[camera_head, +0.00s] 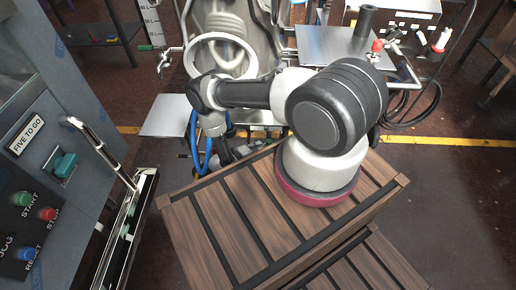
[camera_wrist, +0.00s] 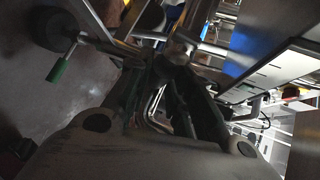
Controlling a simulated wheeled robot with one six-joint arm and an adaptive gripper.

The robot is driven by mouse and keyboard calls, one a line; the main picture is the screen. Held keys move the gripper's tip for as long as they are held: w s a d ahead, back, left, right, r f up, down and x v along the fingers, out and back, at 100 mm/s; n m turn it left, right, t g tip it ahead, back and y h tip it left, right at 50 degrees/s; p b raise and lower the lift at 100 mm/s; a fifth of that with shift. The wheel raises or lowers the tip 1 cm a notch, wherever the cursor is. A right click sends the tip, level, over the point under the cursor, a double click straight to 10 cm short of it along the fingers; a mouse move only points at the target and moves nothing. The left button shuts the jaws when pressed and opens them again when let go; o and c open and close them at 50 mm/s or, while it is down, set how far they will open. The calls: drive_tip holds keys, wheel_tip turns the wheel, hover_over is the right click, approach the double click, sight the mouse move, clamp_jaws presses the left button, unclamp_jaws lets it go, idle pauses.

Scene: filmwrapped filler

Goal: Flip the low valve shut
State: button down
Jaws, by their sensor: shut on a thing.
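My gripper (camera_head: 228,151) reaches down low behind the slatted wooden crate, below the metal machine. In the wrist view, my gripper's dark fingers (camera_wrist: 171,72) are close together at metal pipework of the low valve (camera_wrist: 182,44). They are shut on a part of it, but the gripped part is dark and mostly hidden by the fingers. A green-tipped lever (camera_wrist: 58,70) hangs to the left, apart from the fingers. The lever's exact link to the valve is unclear. In the head view, my arm and the crate hide most of the low valve.
The slatted wooden crate (camera_head: 237,214) stands close below my arm. A grey control cabinet (camera_head: 60,110) with a metal rail is at the left. Blue hoses (camera_head: 193,132) run beside my gripper. A metal side table (camera_head: 335,47) is at the back right. Floor at the right is clear.

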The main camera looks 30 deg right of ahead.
drive_tip(key=shift+f, duration=0.1)
drive_tip(key=c, duration=1.3)
unclamp_jaws()
drive_tip(key=v, duration=1.2)
